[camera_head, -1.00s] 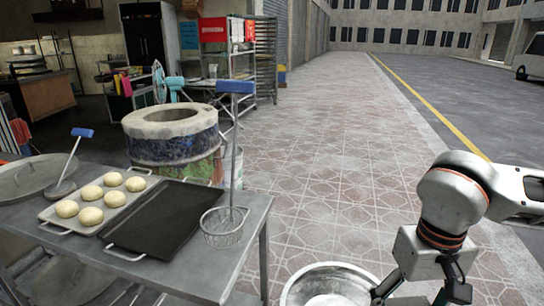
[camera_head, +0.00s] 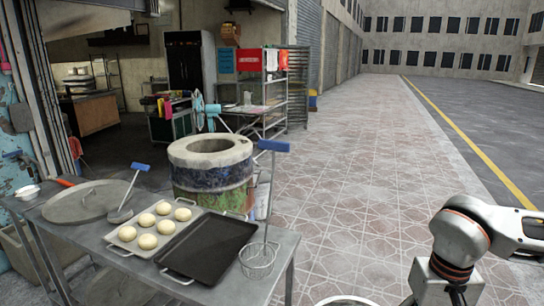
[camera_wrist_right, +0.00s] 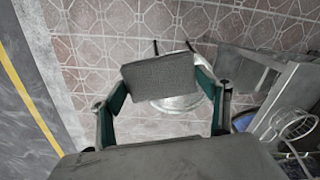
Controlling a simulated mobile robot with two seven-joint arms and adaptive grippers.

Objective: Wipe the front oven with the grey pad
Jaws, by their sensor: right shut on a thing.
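The grey pad (camera_wrist_right: 158,76) is a flat, rectangular textured piece in the right wrist view. My right gripper (camera_wrist_right: 165,84) is shut on it, with green-sided fingers at its left and right edges. The front oven (camera_head: 208,193) is a round barrel with a pale thick rim, an open top and a dark blue and green patterned wall. It stands behind the table, left of centre in the head view. My right arm is at the lower right of that view, well apart from the oven; its fingertips are below the frame. My left gripper is not in view.
A metal table (camera_head: 110,268) stands before the oven, with a tray of dough balls (camera_head: 128,236), a black tray (camera_head: 210,248), a round lid (camera_head: 84,203) and a wire basket (camera_head: 258,262). A metal bowl (camera_wrist_right: 188,106) is below the pad. Paving to the right is clear.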

